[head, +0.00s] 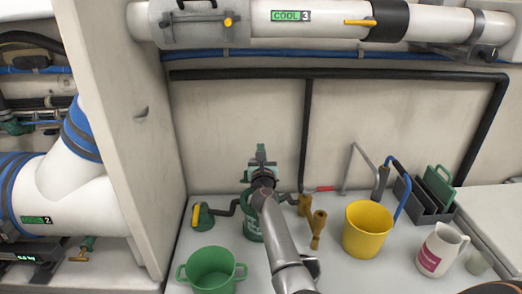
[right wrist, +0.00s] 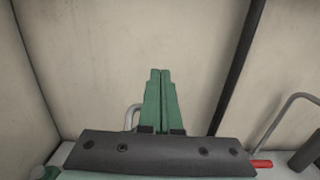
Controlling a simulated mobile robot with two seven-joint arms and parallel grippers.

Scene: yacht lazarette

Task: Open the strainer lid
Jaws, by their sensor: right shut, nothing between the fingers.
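The strainer (head: 250,228) is a green body with pale lettering, standing on the white counter near the middle of the head view. My right arm and gripper cover most of it, and its lid is hidden, so I cannot tell how the lid stands. My right gripper (head: 261,152) appears above and behind the strainer in the head view. In the right wrist view its green fingers (right wrist: 160,98) are pressed together with nothing between them. A grey metal loop (right wrist: 132,115) shows just left of the fingers; I cannot tell what it belongs to. My left gripper is not in view.
A green valve with yellow handle (head: 198,215) stands left of the strainer, with brass fittings (head: 318,228) to its right. A green bucket (head: 211,270) stands in front left; a yellow bucket (head: 367,230), dark rack (head: 425,208) and white jug (head: 440,250) stand right. White pipes run overhead.

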